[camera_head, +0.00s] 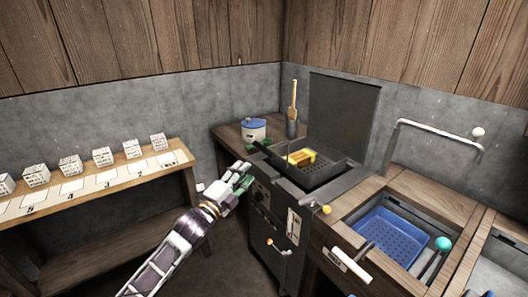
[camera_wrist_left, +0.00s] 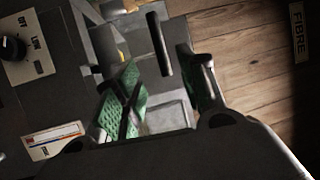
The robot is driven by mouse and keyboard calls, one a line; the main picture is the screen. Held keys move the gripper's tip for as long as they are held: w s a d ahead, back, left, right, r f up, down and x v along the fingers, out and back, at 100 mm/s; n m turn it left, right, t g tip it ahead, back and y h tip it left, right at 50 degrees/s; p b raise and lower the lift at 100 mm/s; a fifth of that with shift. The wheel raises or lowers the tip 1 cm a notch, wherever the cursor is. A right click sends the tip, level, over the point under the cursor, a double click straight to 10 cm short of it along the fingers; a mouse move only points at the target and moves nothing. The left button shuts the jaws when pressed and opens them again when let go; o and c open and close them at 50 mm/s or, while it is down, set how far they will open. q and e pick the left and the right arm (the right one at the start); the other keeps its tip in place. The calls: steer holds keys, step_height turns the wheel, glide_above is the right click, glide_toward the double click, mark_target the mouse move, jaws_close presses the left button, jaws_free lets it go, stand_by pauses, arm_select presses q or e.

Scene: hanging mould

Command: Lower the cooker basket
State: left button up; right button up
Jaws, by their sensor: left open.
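The dark mesh cooker basket (camera_head: 318,174) sits at the top of the grey cooker (camera_head: 262,190) under a raised dark lid (camera_head: 343,110), with a yellow block (camera_head: 300,157) in it. Its dark handle (camera_head: 264,151) sticks out to the left. My left gripper (camera_head: 242,178) is open and empty, just left of the cooker and below the handle. In the left wrist view its green-padded fingers (camera_wrist_left: 162,88) are spread apart, and a black bar (camera_wrist_left: 160,44), apparently the handle, shows ahead between them. I cannot tell the exact gap. My right gripper is not in view.
A shelf (camera_head: 95,188) with small printed boxes stands left. Open floor lies between.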

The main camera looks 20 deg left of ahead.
mark_target(264, 149)
arm_select(q)
steer(key=shift+w, duration=0.15)
steer(key=shift+b+x, duration=0.45)
steer(key=shift+x, duration=6.3)
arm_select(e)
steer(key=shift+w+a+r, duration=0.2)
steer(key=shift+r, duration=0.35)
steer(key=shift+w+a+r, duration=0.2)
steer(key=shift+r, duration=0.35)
arm_select(q)
steer(key=shift+d, duration=0.1)
steer(key=shift+c, duration=0.2)
steer(key=c, duration=0.7)
jaws_close()
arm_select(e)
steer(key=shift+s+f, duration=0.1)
